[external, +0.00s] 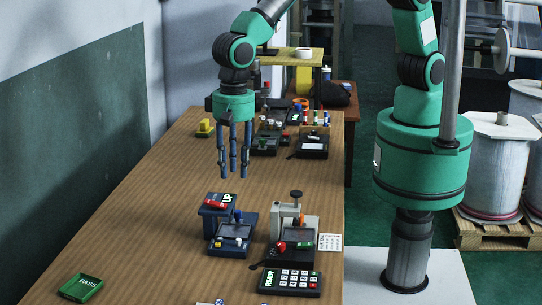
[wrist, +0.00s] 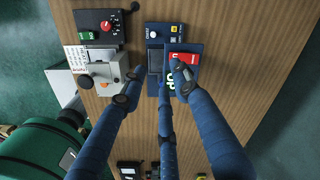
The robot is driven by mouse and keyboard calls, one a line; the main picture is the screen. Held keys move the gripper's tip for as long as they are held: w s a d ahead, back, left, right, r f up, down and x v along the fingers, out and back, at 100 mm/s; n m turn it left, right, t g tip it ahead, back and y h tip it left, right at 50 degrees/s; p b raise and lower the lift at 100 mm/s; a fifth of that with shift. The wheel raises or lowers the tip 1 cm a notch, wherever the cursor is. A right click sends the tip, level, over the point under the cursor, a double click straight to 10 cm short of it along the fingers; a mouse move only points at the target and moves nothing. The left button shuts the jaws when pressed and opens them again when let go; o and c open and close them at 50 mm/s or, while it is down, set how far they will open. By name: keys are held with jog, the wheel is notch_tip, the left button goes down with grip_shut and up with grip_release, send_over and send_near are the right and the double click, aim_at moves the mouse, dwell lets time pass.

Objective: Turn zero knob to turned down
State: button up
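A red knob (external: 281,247) sits on a low black box (external: 297,257) with a green label, in front of the silver gauge stand. In the wrist view the red knob (wrist: 106,26) has a ring of dial marks beside it, at top left. Its lettering is too small to read, so I cannot confirm that it is the zero knob. My gripper (external: 233,172) hangs fingers down above the table, behind the blue stand and away from the red knob. Its three fingers are spread with nothing between them; they also show in the wrist view (wrist: 160,75).
A blue stand (external: 216,212) with a red-topped part and small buttons is left of the silver stand (external: 286,214). A keypad (external: 290,281) and green PASS tray (external: 81,287) are nearer. More devices stand behind. The table's left side is mostly clear.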

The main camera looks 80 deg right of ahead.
jog(key=w+d+r+n+t, duration=0.1)
jog(key=d+r+n, duration=0.1)
jog(key=d+r, duration=0.7)
jog(key=shift+w+d+r+n+y, duration=0.3)
jog(key=shift+w+d+r+n, duration=0.1)
jog(key=shift+d, duration=0.1)
jog(key=n+g+b, duration=0.1)
jog(key=n+g, duration=0.1)
jog(key=n, duration=1.5)
send_over(238, 239)
notch_tip(238, 239, down, 14)
jog(key=shift+w+r, duration=0.15)
jog(key=shift+r, duration=0.05)
jog(key=shift+d+f, duration=0.1)
jog(key=shift+d, duration=0.05)
jog(key=f+b, duration=0.1)
jog(key=f, duration=0.5)
jog(key=f+b, duration=0.1)
jog(key=f, duration=0.6)
jog(key=shift+a+f+b, duration=0.2)
jog(key=shift+f+b, duration=0.05)
jog(key=shift+b, duration=0.15)
